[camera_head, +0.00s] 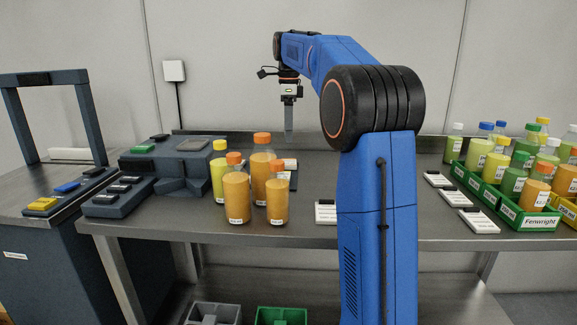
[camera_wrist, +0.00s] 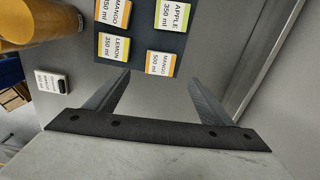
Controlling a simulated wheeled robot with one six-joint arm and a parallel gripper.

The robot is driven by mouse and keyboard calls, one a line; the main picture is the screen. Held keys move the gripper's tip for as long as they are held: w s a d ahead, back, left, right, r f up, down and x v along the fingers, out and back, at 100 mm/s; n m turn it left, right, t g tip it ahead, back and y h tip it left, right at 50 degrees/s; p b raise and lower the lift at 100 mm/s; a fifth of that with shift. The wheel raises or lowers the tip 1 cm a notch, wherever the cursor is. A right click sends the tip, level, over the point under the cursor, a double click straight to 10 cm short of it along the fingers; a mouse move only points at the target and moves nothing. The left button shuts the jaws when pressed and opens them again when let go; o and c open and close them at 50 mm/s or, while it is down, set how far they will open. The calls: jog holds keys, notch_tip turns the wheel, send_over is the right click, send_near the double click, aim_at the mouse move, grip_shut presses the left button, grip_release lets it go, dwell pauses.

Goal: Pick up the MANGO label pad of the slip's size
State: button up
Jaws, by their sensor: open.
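Four small label pads lie on a dark mat (camera_wrist: 136,52) in the wrist view. One reads MANGO 500 ml (camera_wrist: 160,63), with an orange edge. Another MANGO pad (camera_wrist: 113,12) is at the upper left, its size hard to read. A LEMON 350 ml pad (camera_wrist: 114,46) and an APPLE 350 ml pad (camera_wrist: 174,15) lie beside them. My gripper (camera_wrist: 160,76) is open and empty, the MANGO 500 ml pad showing near and between its fingertips. In the head view my gripper (camera_head: 289,122) hangs above the bench, behind the bottles. A white slip-like holder (camera_wrist: 53,82) has print too small to read.
Orange and yellow bottles (camera_head: 236,195) stand in front of the mat, partly hiding it in the head view. Green crates (camera_head: 527,217) of bottles are at the right, with white cards (camera_head: 479,220) before them. A dark machine (camera_head: 181,160) stands left.

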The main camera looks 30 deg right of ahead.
aim_at(289, 162)
notch_tip(289, 162, down, 10)
jog(key=shift+f, duration=0.1)
dwell(0.5)
jog(key=c, duration=1.2)
